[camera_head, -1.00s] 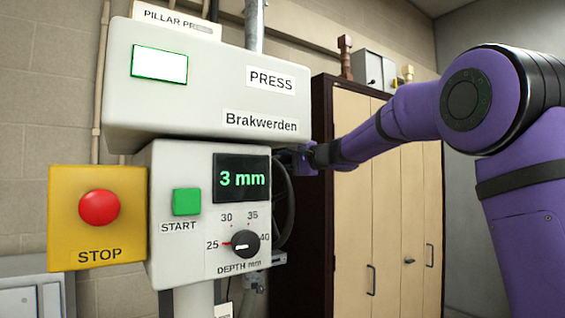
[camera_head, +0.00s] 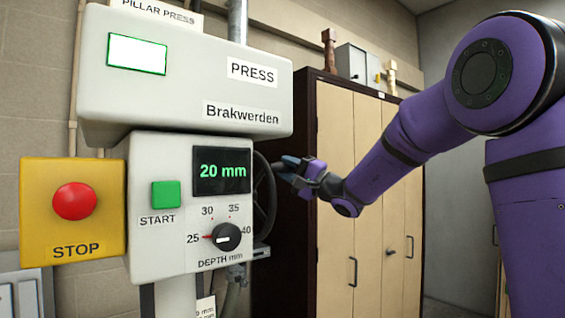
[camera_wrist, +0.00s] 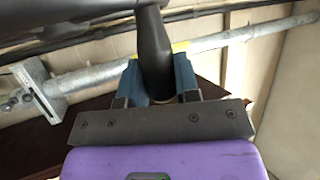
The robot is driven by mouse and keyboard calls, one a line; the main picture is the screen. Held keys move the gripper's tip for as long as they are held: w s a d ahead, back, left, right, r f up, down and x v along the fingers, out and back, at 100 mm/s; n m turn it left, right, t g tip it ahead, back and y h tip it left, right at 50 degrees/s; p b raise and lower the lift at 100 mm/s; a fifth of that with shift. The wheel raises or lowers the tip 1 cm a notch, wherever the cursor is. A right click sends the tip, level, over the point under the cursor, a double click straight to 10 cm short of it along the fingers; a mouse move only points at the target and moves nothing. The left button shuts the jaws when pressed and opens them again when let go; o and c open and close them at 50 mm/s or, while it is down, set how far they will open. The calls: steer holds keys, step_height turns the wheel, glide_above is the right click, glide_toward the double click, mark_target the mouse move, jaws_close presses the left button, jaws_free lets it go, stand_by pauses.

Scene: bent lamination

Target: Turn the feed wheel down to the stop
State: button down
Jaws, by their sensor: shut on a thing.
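The feed wheel (camera_head: 265,197) is a dark spoked wheel at the right side of the press, partly hidden behind the control box. My gripper (camera_head: 288,166) is at the wheel's upper right. In the wrist view my gripper (camera_wrist: 158,88) has its two blue-grey fingers shut around a dark rounded handle (camera_wrist: 154,45), which appears to belong to the wheel. The display (camera_head: 222,171) reads 20 mm. The depth dial (camera_head: 227,236) has a red mark near 25. The stop itself is not visible.
A red button (camera_head: 74,201) on a yellow STOP box and a green START button (camera_head: 166,194) are on the front, left of the wheel. A tall wooden cabinet (camera_head: 335,200) stands close behind my arm. A pale pipe (camera_wrist: 225,36) crosses the wrist view.

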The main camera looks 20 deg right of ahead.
steer(key=shift+s+d+f, duration=0.15)
steer(key=shift+s+f, duration=0.25)
steer(key=shift+f, duration=0.3)
steer(key=shift+s+d+f, duration=0.1)
steer(key=shift+s+f, duration=0.3)
steer(key=shift+f, duration=0.3)
steer(key=c, duration=0.8)
jaws_free()
steer(key=shift+w+a+f, duration=0.1)
steer(key=shift+w, duration=0.05)
steer(key=shift+c, duration=0.2)
steer(key=v, duration=1)
steer(key=shift+s+d, duration=0.25)
steer(key=shift+s, duration=0.1)
